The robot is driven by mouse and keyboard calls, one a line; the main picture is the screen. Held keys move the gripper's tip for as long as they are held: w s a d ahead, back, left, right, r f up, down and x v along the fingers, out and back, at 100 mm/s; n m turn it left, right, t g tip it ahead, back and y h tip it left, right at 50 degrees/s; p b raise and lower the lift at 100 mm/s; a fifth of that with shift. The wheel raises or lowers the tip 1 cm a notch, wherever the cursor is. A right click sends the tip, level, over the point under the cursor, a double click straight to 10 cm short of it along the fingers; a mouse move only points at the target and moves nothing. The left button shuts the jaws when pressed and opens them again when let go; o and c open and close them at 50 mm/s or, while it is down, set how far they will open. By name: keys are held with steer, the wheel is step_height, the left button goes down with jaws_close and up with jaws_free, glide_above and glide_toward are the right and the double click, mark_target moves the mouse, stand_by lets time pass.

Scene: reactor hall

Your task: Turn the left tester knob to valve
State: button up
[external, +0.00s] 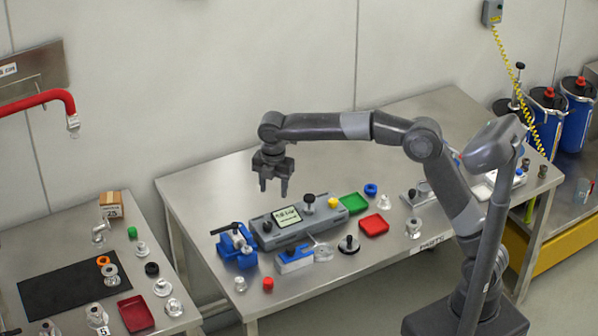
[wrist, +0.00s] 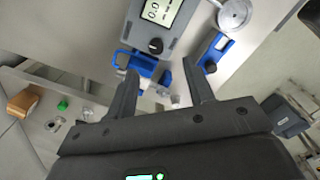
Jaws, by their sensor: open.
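The tester (external: 322,222) is a long grey box with a lit display (external: 287,217) on the metal table. Its left knob (external: 266,226) is small and black, at the box's left end beside the display. In the wrist view the knob (wrist: 155,45) is near the top middle, just below the display (wrist: 160,11); its pointer setting is too small to read. My gripper (external: 273,189) is open and empty, pointing down above the tester's left end, clear of the knob. In the wrist view its fingers (wrist: 160,80) spread below the knob.
A blue vise (external: 235,246) stands left of the tester, close to the knob. A blue and white block (external: 295,260) lies in front. A black-topped part (external: 309,200) and a yellow cap (external: 333,203) are toward the tester's right. Green (external: 353,203) and red trays (external: 374,225) stand further right.

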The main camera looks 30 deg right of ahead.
mark_target(267, 224)
steer(key=shift+n, duration=0.6)
steer(key=f, duration=0.4)
steer(key=a+f, duration=0.1)
steer(key=f, duration=0.3)
steer(key=a+f, duration=0.1)
steer(key=f, duration=0.3)
steer(key=shift+w+a+f, duration=0.1)
steer(key=shift+a, duration=0.05)
steer(key=shift+c, duration=0.5)
steer(key=c, duration=0.9)
